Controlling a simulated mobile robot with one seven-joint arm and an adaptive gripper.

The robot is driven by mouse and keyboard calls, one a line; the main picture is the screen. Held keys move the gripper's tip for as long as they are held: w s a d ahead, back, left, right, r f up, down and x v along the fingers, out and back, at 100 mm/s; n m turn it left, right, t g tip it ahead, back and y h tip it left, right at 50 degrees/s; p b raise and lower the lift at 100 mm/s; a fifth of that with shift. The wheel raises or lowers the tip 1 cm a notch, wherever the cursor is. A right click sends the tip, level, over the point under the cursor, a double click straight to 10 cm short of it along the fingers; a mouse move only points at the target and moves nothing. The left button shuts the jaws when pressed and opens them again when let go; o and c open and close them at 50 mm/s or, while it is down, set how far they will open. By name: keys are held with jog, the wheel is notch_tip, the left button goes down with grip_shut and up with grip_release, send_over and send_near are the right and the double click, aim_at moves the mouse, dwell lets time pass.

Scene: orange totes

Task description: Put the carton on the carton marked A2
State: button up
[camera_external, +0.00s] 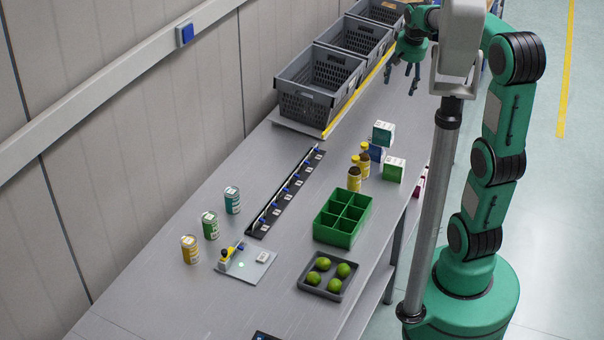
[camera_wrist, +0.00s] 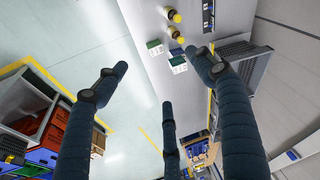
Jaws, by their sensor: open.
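Three cartons stand together on the grey table in the external view: a teal and white carton (camera_external: 383,133), a dark blue carton (camera_external: 376,152) and a green and white carton (camera_external: 394,169). I cannot tell whether the teal one rests on the blue one or behind it. No A2 mark is readable. The wrist view shows a small group of cartons, with a dark green one (camera_wrist: 154,44) and a white-topped one (camera_wrist: 178,64), beyond the fingers. My gripper (camera_external: 401,84) is open and empty, high at the table's far end; its spread fingers (camera_wrist: 160,78) fill the wrist view.
Yellow and brown bottles (camera_external: 355,178) stand close beside the cartons. A green divided tray (camera_external: 343,216) and a grey tray of limes (camera_external: 326,275) lie nearer. Grey crates (camera_external: 318,85) line the far end.

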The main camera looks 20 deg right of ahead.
jog(key=s+a+f+n+t, duration=0.1)
jog(key=s+a, duration=0.1)
jog(key=s, duration=1.1)
jog(key=s+a+f+n+t, duration=0.1)
jog(key=s+a+f+n, duration=0.1)
jog(key=s, duration=1.2)
jog(key=shift+s+f+n, duration=0.2)
jog(key=shift+f+n, duration=0.1)
notch_tip(320, 180, down, 12)
jog(key=b, duration=1.1)
jog(key=shift+b, duration=0.4)
jog(key=shift+r, duration=0.15)
